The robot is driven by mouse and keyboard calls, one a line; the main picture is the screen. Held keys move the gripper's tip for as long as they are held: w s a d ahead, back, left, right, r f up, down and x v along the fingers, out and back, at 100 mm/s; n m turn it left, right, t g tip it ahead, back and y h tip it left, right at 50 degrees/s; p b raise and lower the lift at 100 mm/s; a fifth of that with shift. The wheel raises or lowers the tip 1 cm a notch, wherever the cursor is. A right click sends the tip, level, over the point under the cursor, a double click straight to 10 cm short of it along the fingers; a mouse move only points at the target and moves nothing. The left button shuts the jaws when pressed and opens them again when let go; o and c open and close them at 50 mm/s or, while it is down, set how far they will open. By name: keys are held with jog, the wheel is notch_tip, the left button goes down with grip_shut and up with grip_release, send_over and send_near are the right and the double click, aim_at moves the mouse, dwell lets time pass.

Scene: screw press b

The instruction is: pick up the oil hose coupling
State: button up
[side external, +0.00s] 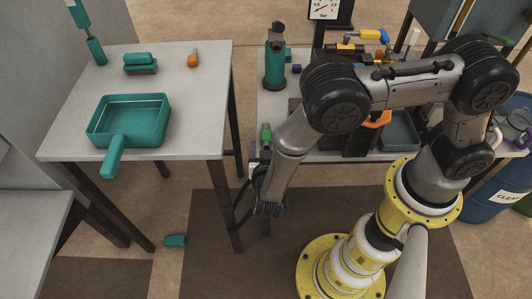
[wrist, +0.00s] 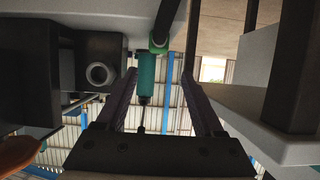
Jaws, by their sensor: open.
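The oil hose coupling appears to be the bright green and dark cylinder (side external: 266,135) at the front left edge of the right table. In the wrist view its green collar (wrist: 159,44) and dark body show at the top, just beyond the fingertips. My gripper (side external: 258,160) is low in front of that table edge, close to the coupling and partly hidden by my wrist. In the wrist view my gripper's dark purple fingers (wrist: 160,76) are apart, with nothing clearly held between them. I cannot tell whether a finger touches the coupling.
The left table holds a teal tray (side external: 147,104), a teal block (side external: 140,63) and an orange item (side external: 193,59). The right table carries a teal press (side external: 275,65) and a grey bin (side external: 399,132). A teal piece (side external: 175,241) lies on the floor.

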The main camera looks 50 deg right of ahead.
aim_at(267, 141)
jog(key=shift+o, duration=0.5)
jog(key=v, duration=0.4)
jog(key=x, duration=0.5)
jog(key=s+f+x, duration=0.1)
jog(key=x, duration=0.1)
jog(key=shift+d+f, duration=0.2)
jog(key=shift+d, duration=0.1)
jog(key=shift+a+f+x, duration=0.15)
jog(key=shift+a+x, duration=0.05)
jog(key=shift+x, duration=1.15)
jog(key=shift+a+f+x, duration=0.15)
jog(key=shift+x, duration=1.2)
jog(key=shift+w, duration=0.2)
